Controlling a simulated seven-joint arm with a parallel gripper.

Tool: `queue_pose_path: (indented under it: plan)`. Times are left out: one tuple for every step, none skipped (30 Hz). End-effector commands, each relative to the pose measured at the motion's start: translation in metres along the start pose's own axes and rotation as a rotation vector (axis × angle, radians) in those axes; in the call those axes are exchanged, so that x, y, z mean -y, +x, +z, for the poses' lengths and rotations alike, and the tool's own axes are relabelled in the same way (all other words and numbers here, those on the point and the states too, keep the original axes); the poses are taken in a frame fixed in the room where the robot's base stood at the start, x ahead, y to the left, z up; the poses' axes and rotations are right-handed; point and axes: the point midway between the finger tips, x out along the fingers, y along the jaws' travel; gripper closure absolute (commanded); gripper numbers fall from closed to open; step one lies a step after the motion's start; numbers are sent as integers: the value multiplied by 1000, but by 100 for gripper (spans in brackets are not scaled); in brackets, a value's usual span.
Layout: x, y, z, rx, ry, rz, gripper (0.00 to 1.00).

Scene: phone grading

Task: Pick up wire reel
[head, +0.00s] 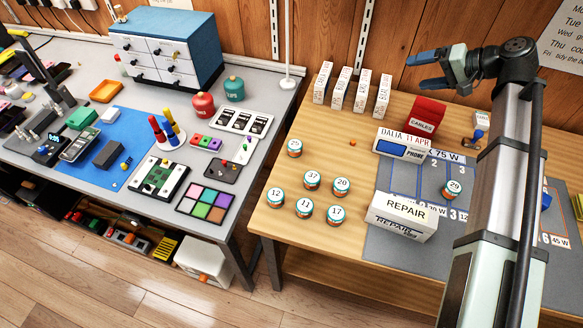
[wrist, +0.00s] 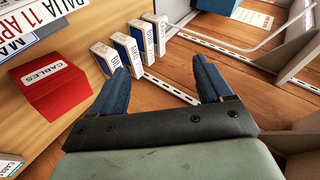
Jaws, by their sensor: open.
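I cannot make out for sure which thing is the wire reel. Several small round pieces with teal rims and numbered tops, such as the one marked 37 (head: 312,180), stand on the wooden bench; whether they are reels or tins is unclear. Another, marked 29 (head: 453,188), stands on the grey mat. My gripper (head: 420,70) is open and empty, high above the back of the wooden bench, apart from all of these. In the wrist view my gripper (wrist: 162,72) has its blue fingers spread with nothing between them, and no numbered piece is clearly visible there.
Several white upright boxes (head: 342,87) line the wall, with a red CABLES box (head: 426,117) nearby. A DALIA phone box (head: 403,146) and a white REPAIR box (head: 402,214) stand on the grey mat (head: 385,262). The left bench holds a blue drawer cabinet (head: 168,45).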

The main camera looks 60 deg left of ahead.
Motion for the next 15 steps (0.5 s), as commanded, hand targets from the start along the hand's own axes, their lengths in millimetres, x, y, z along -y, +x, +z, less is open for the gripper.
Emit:
queue_pose_path:
  plan:
    - [11,20,18,39,-26,25,21]
    - [16,29,26,60,-40,43,21]
    - [22,41,38,88,-58,66,21]
    - [26,50,47,109,-73,83,21]
    - [31,59,55,129,-87,100,21]
    - [36,70,67,156,-107,123,21]
    - [40,78,76,176,-121,141,21]
    - [44,85,85,195,-136,158,21]
    - [50,95,97,220,-157,181,21]
    - [54,102,106,239,-172,198,21]
    - [57,109,116,258,-188,217,21]
    - [62,117,128,282,-209,240,21]
    - [66,123,137,299,-225,258,21]
    - [70,129,146,317,-241,275,21]
    - [74,136,159,341,-262,298,21]
